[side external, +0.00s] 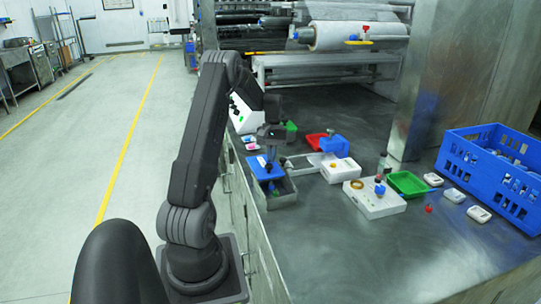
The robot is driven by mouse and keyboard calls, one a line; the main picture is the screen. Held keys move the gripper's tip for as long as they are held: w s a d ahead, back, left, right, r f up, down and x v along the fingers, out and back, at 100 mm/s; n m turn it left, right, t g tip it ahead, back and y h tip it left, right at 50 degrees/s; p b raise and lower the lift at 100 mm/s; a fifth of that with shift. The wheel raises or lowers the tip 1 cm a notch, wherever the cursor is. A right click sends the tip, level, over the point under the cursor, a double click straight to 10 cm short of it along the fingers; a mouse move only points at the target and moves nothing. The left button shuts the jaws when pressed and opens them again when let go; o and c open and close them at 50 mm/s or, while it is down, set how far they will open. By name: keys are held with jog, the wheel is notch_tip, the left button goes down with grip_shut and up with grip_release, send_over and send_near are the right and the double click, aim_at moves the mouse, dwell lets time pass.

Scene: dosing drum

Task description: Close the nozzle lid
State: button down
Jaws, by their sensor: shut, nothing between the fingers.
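My arm reaches over from the left, and my gripper (271,155) points down, shut and empty, over a blue piece (265,168) on an open grey box (284,199). At this size I cannot tell whether the fingertips touch the blue piece. A nozzle or its lid cannot be made out with certainty. A white panel box (375,203) with a blue knob and a yellowish ring stands nearer the camera.
Red (316,141) and green (407,184) trays lie on the metal table. A large blue crate (488,176) stands at the right, with small white devices (479,214) beside it. A metal column (445,85) rises behind. The table's front right is clear.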

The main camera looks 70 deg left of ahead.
jog(key=d, duration=0.9)
jog(key=shift+w+d, duration=0.25)
jog(key=shift+w, duration=0.05)
jog(key=w+a+r, duration=0.3)
jog(key=a+r, duration=0.3)
jog(key=r, duration=0.4)
send_over(281, 174)
notch_tip(281, 174, down, 9)
jog(key=shift+d+f, duration=0.1)
jog(key=shift+f, duration=0.1)
jog(key=d, duration=0.1)
jog(key=s, duration=0.1)
jog(key=d, duration=0.1)
jog(key=shift+s+d+f, duration=0.15)
jog(key=shift+d+f, duration=0.2)
jog(key=shift+s+d+f, duration=0.1)
jog(key=shift+s+d, duration=0.1)
jog(key=shift+d, duration=0.3)
